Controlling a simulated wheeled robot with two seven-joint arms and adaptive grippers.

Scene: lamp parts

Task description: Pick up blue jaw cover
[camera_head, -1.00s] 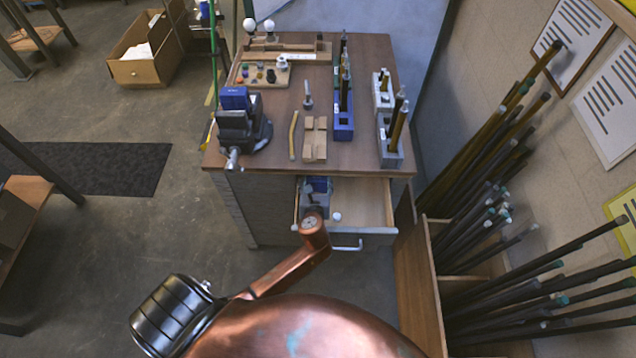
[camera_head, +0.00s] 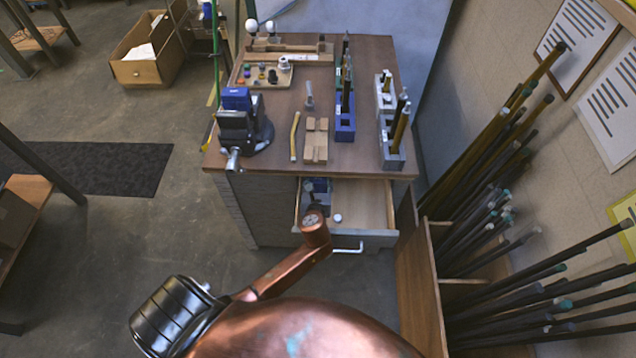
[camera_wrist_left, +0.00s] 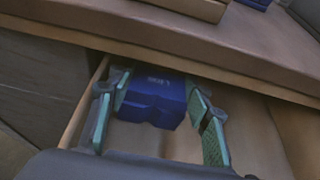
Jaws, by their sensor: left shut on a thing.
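A blue jaw cover (camera_wrist_left: 155,96) with lettering on it is between the fingers of my left gripper (camera_wrist_left: 160,115), in the open drawer (camera_wrist_left: 140,142). The gripper is shut on it, with teal pads on either side. In the head view the cover (camera_head: 321,185) is a small blue patch at the drawer's left, and my left gripper (camera_head: 316,197) is partly hidden by my copper arm. Another blue cover (camera_head: 236,98) sits on the vise (camera_head: 240,128) at the worktop's left. My right gripper is not in view.
The drawer's front wall (camera_head: 370,239) and the worktop's front edge border the gripper closely. A small white round thing (camera_head: 337,218) lies in the drawer. The worktop holds wood blocks (camera_head: 315,140) and tool holders (camera_head: 344,125). Rods stand in a rack (camera_head: 437,285) to the right.

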